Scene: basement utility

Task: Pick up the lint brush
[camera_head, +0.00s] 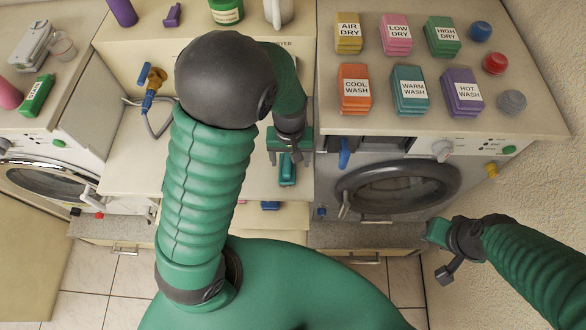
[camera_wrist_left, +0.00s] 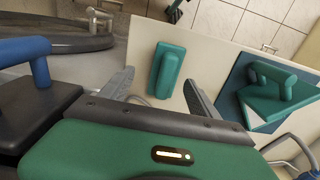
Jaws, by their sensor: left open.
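The lint brush appears to be the small teal block with a raised top (camera_head: 287,170), lying on the pale surface left of the round machine door. My left gripper (camera_head: 290,155) is open just above it. In the left wrist view the brush (camera_wrist_left: 167,70) lies in the gap between the two fingers of my left gripper (camera_wrist_left: 159,78), not gripped. My right gripper (camera_head: 440,255) hangs at the right, away from the brush, and its jaws are unclear.
A blue lever (camera_head: 345,153) and the round machine door (camera_head: 405,187) are right of the gripper. Labelled coloured boxes (camera_head: 410,90) fill the right worktop.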

